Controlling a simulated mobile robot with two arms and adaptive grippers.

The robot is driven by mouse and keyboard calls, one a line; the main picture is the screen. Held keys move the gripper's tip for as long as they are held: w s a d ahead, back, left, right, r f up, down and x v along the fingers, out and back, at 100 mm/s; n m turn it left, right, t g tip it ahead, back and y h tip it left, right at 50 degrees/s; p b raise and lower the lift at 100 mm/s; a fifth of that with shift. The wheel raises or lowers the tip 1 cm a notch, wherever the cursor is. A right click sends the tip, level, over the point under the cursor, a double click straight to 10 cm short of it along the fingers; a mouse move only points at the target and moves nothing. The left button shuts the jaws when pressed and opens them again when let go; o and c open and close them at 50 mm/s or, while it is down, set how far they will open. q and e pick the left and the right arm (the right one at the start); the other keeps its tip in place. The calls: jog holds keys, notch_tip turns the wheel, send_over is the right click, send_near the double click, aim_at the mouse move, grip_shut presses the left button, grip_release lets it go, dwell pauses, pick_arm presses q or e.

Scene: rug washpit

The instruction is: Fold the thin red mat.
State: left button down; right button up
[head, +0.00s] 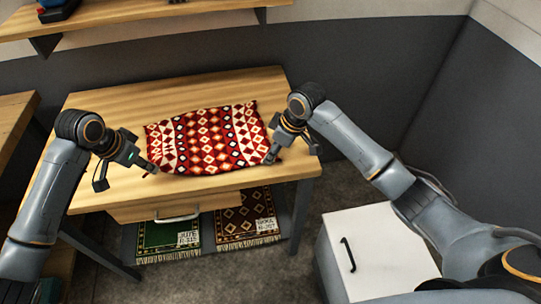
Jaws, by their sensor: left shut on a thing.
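The thin red mat (207,138), patterned with white and dark diamonds and zigzags, lies spread on the wooden table (98,190). Its near edge sits close to the table's front edge. My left gripper (152,168) is shut on the mat at its near left corner. My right gripper (270,158) points down at the mat's near right corner. Its fingertips are small and dark against the mat, so I cannot tell whether they are open or shut. The mat's near right corner is partly hidden by the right gripper.
A drawer with a handle (177,217) is under the tabletop. Below it lie a green rug (160,236) and a brown patterned rug (232,217) with paper tags. A white cabinet (385,255) stands at right. A wooden shelf (150,12) hangs above. The tabletop's left side is bare.

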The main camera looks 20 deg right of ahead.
jog(key=shift+f, duration=0.15)
jog(key=shift+c, duration=0.2)
jog(key=c, duration=0.8)
jog(key=shift+r, duration=2.5)
grip_shut()
